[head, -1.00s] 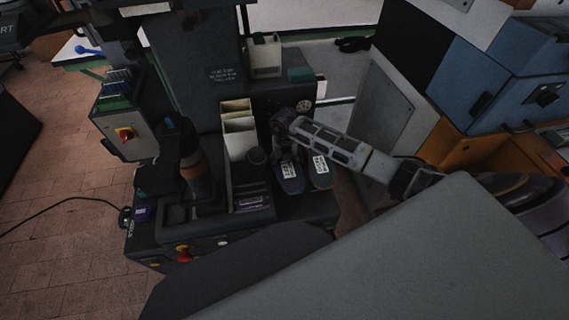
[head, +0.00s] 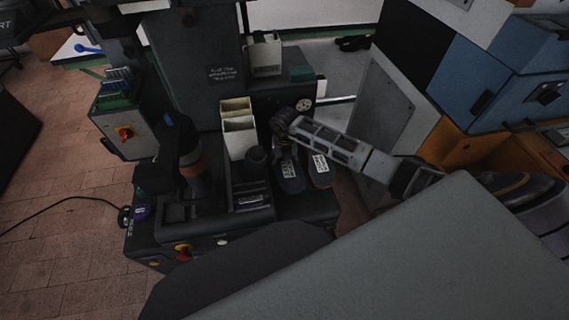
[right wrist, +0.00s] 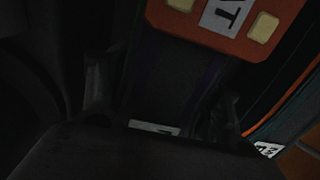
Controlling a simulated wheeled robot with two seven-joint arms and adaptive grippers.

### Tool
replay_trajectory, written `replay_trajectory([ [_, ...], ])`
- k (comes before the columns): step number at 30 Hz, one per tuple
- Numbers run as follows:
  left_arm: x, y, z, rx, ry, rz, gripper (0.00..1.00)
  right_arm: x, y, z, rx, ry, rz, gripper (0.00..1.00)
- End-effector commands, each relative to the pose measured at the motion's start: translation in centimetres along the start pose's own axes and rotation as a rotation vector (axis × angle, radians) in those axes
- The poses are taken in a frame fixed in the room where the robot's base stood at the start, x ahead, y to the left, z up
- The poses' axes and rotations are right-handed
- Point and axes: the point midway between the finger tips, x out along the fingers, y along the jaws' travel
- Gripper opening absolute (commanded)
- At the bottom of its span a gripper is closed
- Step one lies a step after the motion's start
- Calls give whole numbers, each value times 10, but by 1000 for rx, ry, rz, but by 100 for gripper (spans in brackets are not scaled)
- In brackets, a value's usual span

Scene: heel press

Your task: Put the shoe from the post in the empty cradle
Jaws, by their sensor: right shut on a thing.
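A dark shoe with a purple edge and a white label (head: 289,181) stands toe forward at the right of the machine. My right gripper (head: 286,150) reaches its rear end from above. In the right wrist view my right gripper (right wrist: 165,112) is shut on this dark shoe (right wrist: 165,75), with a finger at each side. Whether the shoe bears on the surface below is too dark to tell. A bare dark post (head: 255,159) stands to its left. The cradle under the shoe is hidden. My left gripper is not in view.
A second shoe, with a teal and orange edge and white label (head: 320,172), stands close on the right. Pale bins (head: 238,135) stand behind the post. A dark column with a brown band (head: 192,165) rises at the left. A blue cabinet (head: 500,80) is at the right.

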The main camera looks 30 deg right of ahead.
Motion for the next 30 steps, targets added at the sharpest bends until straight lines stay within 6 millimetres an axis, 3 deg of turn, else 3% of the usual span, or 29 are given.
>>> replay_trajectory([
  [8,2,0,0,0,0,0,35,3,0,0,0,2,0,16],
  [9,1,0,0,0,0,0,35,3,0,-1,0,2,0,70],
  [14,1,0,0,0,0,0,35,3,0,-1,0,2,-1,90],
  [30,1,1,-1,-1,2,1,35,-3,0,0,0,1,-1,90],
])
